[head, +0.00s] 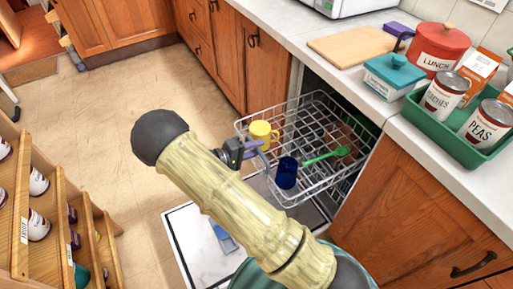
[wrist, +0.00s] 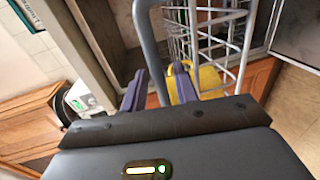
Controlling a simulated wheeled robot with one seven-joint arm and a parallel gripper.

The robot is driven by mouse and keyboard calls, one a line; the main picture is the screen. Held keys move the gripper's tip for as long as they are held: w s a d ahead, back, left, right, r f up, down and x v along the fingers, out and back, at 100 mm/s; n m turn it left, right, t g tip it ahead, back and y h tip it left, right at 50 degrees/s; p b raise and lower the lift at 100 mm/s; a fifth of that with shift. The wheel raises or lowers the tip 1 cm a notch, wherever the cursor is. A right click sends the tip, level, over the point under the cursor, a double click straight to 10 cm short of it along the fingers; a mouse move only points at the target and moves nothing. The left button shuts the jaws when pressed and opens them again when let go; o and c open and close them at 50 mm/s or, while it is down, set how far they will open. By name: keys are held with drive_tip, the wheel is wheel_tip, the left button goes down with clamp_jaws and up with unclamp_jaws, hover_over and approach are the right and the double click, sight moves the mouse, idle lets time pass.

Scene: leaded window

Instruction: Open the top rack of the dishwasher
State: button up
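The dishwasher's top rack (head: 335,115), a wire basket, is out from under the counter in the head view. It holds a yellow mug (head: 262,131), a blue cup (head: 286,173) and a green spoon (head: 330,154). The rack's wires also show at the top of the wrist view (wrist: 205,35). My gripper (head: 256,148) is at the rack's front edge. My arm hides part of the rack's front.
The dishwasher door (head: 192,240) lies lowered below the rack. A wooden shelf (head: 60,225) with cans stands at the left. Cabinets flank the dishwasher. Tiled floor (head: 110,100) is clear at the upper left. The counter holds a green tray (head: 442,146), a red pot and a cutting board.

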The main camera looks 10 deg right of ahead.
drive_tip(key=p+v, duration=0.1)
drive_tip(key=v, duration=1.5)
drive_tip(key=shift+a, duration=0.35)
drive_tip(key=s+d+r+m+g+y, duration=0.1)
drive_tip(key=s+d+r+y, duration=0.3)
drive_tip(key=d, duration=0.3)
drive_tip(key=s+d+r+m+g+y, duration=0.1)
drive_tip(key=s+d+r+m+y, duration=0.2)
drive_tip(key=d+y, duration=0.35)
drive_tip(key=s+d+r+g+y, duration=0.1)
drive_tip(key=s+d+r+y, duration=0.3)
drive_tip(key=d, duration=0.4)
drive_tip(key=w+p+v, duration=0.1)
drive_tip(key=p+v, duration=1)
drive_tip(key=p, duration=0.1)
drive_tip(key=w+p+v, duration=0.2)
drive_tip(key=p+v, duration=0.9)
drive_tip(key=v, duration=0.1)
drive_tip(key=shift+w+d+r+p, duration=0.3)
drive_tip(key=shift+r+p, duration=0.05)
drive_tip(key=shift+p, duration=0.05)
